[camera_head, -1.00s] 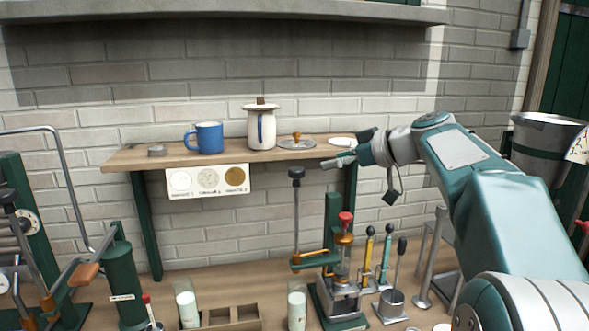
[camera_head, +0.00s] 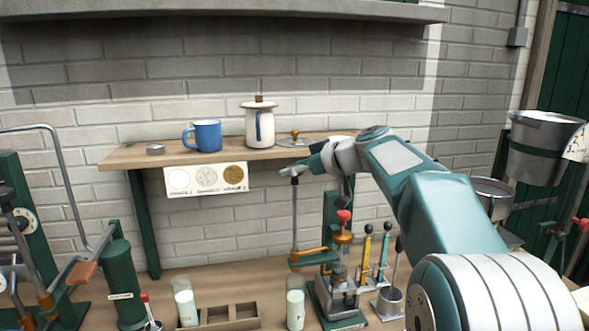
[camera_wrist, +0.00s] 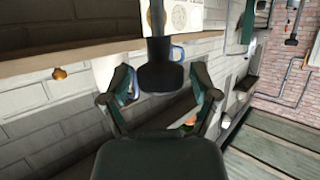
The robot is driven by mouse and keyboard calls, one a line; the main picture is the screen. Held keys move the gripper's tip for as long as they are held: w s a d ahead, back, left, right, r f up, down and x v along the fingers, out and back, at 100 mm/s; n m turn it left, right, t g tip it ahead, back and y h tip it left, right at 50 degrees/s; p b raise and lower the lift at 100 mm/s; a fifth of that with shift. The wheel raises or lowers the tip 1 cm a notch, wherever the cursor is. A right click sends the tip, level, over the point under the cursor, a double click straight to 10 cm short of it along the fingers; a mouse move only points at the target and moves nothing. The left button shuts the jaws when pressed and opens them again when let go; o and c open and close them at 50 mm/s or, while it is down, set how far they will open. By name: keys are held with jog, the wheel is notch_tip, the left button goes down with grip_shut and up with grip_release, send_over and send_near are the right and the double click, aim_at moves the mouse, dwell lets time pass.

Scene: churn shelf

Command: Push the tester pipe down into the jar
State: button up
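A tester with a green stand (camera_head: 330,210) stands on the bench. It has a red-topped upright part (camera_head: 344,218) over a clear jar (camera_head: 341,250), with orange fittings. To its left rises a thin upright rod (camera_head: 295,220) with a black knob on top. I cannot tell which of these is the tester pipe. My gripper (camera_head: 290,171) is at that knob, below the shelf edge. In the wrist view the black knob (camera_wrist: 159,76) sits between the fingers of my gripper (camera_wrist: 160,85). The fingers are spread, with gaps beside the knob.
The wooden shelf (camera_head: 170,154) above holds a blue mug (camera_head: 208,136), a white pot (camera_head: 259,130) and a lid. On the bench are a divided wooden tray (camera_head: 218,314), glasses of white liquid (camera_head: 295,305) and yellow and teal upright tools (camera_head: 367,250) to the right.

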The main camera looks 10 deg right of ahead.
grip_shut()
send_over(296, 261)
jog(key=f, duration=1.7)
jog(key=shift+w+a, duration=0.1)
jog(key=shift+w, duration=0.1)
jog(key=shift+f, duration=0.15)
jog(key=shift+o, duration=2.4)
grip_release()
jog(key=shift+s+r, duration=0.1)
jog(key=shift+r, duration=0.15)
jog(key=v, duration=1.1)
jog(key=shift+d, duration=0.35)
